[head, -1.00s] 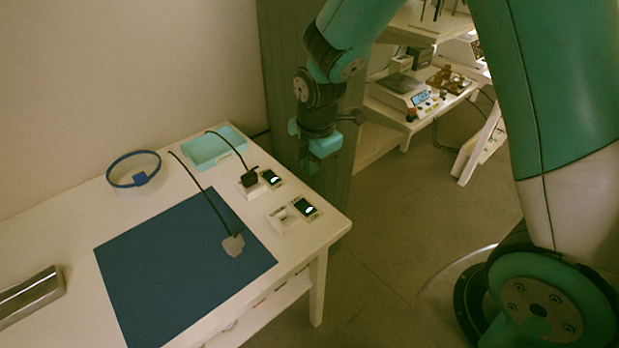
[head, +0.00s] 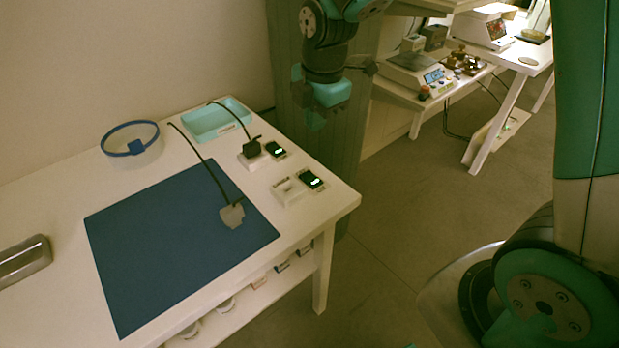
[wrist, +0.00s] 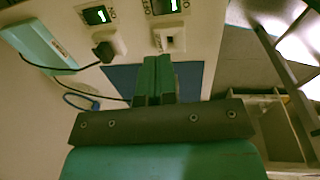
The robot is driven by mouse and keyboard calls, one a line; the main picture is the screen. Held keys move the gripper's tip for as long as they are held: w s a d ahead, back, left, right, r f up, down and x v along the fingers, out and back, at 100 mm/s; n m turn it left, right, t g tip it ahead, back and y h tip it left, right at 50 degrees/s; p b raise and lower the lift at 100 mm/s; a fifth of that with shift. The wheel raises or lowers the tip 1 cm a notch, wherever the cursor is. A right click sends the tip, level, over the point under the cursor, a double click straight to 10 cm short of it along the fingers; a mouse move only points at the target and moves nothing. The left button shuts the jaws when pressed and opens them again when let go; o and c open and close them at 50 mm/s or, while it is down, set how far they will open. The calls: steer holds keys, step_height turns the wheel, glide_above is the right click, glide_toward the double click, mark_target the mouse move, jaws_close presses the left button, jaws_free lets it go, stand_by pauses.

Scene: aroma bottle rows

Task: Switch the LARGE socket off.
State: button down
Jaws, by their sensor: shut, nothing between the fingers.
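Two white sockets stand at the table's right end. The back socket (head: 250,161) holds a black plug (head: 252,147); beside it is a dark switch unit (head: 276,150) with a green light. The front socket (head: 285,192) has no plug, and its switch unit (head: 312,180) is also lit green. I cannot read which is LARGE. The wrist view shows the plugged socket (wrist: 117,42) at left and the empty one (wrist: 170,39) at right, both lights green. My gripper (head: 316,120) hangs beyond the table's far right corner; its fingers (wrist: 157,62) are together and empty, apart from both switches.
A grey plug (head: 232,215) on a black cable lies on the blue mat (head: 150,270). A metal case (head: 24,261) is at left. A shelf with devices (head: 415,72) stands beyond at right.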

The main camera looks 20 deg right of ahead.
mark_target(308, 174)
steer(key=shift+r, duration=0.1)
stand_by(0.4)
steer(key=f, duration=0.4)
steer(key=w+f+b, duration=0.1)
steer(key=f, duration=0.4)
steer(key=w+f, duration=0.1)
steer(key=f, duration=0.4)
steer(key=shift+a, duration=0.3)
